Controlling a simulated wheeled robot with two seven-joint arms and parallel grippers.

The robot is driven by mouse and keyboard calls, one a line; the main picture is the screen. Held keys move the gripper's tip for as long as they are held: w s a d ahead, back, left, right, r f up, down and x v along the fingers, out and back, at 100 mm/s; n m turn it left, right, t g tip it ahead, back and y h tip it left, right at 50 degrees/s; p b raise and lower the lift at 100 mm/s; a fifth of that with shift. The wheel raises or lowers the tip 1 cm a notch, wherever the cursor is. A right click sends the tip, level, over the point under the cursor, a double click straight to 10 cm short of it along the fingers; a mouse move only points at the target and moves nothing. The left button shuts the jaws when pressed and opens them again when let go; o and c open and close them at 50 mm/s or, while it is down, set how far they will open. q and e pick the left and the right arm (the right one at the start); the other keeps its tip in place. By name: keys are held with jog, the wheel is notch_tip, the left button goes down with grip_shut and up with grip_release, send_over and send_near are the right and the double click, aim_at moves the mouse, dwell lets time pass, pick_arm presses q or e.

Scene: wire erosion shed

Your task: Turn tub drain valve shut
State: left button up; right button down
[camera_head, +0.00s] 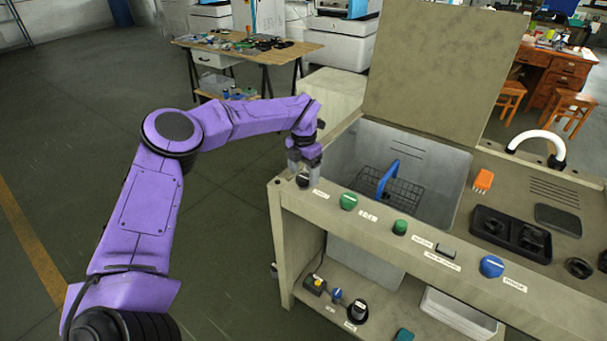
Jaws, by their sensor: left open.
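My left gripper (304,172) points down at the left front corner of the bench (290,205), its jaws open. A small dark knob (303,181) is right at its fingertips; I cannot tell whether they touch it. The tub (437,165) is a grey basin sunk in the bench top, with a raised lid behind and a wire basket (400,197) with a blue handle inside. The labels are too small to read, so I cannot tell which knob is the drain valve. My right gripper is out of view.
Along the front edge are a green knob (348,201), a green button (400,227) and a blue knob (491,266). The shelf below holds a small blue knob (337,295) and a black knob (357,311). Open floor (225,215) lies left of the bench.

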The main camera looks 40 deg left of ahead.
aim_at(303, 177)
pick_arm(q)
notch_tip(303, 177, up, 10)
jog(key=b, duration=0.1)
jog(key=shift+f, duration=0.2)
dwell(0.3)
